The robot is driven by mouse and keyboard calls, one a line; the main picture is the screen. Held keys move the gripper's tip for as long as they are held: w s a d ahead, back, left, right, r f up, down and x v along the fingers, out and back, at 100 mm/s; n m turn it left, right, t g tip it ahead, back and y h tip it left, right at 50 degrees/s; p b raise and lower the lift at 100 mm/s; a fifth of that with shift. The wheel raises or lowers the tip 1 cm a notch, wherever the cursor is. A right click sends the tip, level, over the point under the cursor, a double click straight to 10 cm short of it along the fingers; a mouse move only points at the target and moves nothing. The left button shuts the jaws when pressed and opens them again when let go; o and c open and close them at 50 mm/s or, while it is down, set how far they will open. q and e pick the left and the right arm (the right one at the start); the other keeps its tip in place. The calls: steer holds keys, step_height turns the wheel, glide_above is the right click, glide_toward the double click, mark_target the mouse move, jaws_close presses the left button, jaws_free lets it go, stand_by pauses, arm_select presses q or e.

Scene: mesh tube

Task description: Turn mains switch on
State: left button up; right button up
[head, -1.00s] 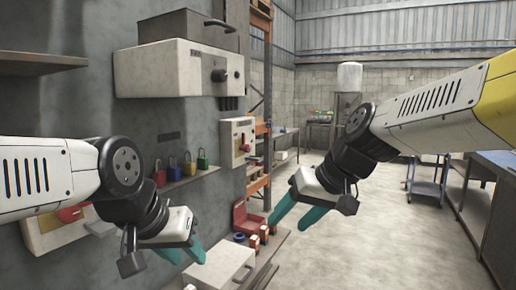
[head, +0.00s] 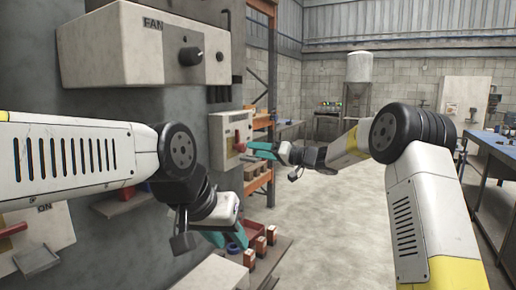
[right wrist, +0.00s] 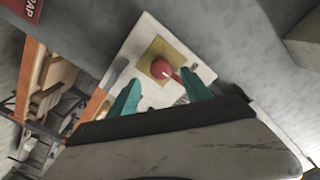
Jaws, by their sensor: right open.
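A pale switch box (head: 229,140) with a red handle is on the grey wall, left of centre in the head view. In the right wrist view the red knob (right wrist: 162,68) sits on a yellow plate on the white box face (right wrist: 143,35). My right gripper (head: 262,150) is open just right of this box, pointing at it. In the right wrist view its teal fingertips (right wrist: 161,83) are spread either side below the knob, apparently not holding it. My left gripper (head: 228,238) is lower, empty, its teal fingers seemingly apart. No mains label is readable.
A large FAN box (head: 120,50) with a black knob juts from the wall above. Another box (head: 35,240), marked ON with a red handle, is at lower left. An orange rack (head: 262,100) stands beyond the switch box. Open floor (head: 340,240) lies to the right.

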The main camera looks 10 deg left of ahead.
mark_target(245, 149)
steer(key=x, duration=0.7)
steer(key=shift+a, duration=0.2)
jaws_close()
